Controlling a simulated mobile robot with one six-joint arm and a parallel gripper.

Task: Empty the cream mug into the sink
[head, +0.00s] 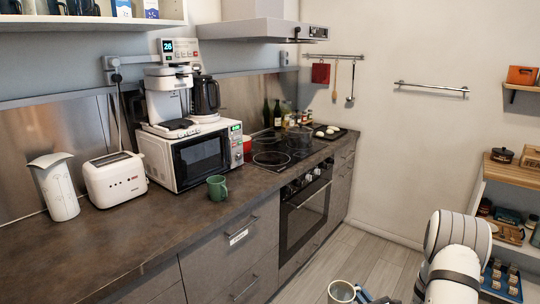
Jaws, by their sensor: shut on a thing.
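The cream mug (341,293) shows at the bottom edge of the head view, its pale rim and dark inside seen from above. Its lower part is cut off by the frame. My gripper (364,295) is at the mug's right side and is shut on it, over the floor in front of the cabinets. The fingers are small and partly cut off. I cannot tell what is in the mug. No sink is in view.
A green mug (217,188) stands on the dark counter (130,237) near the microwave (195,155). A toaster (115,179) and white jug (55,187) stand at left. The hob (285,146) is farther back. Shelves (512,215) stand at right. The front counter is clear.

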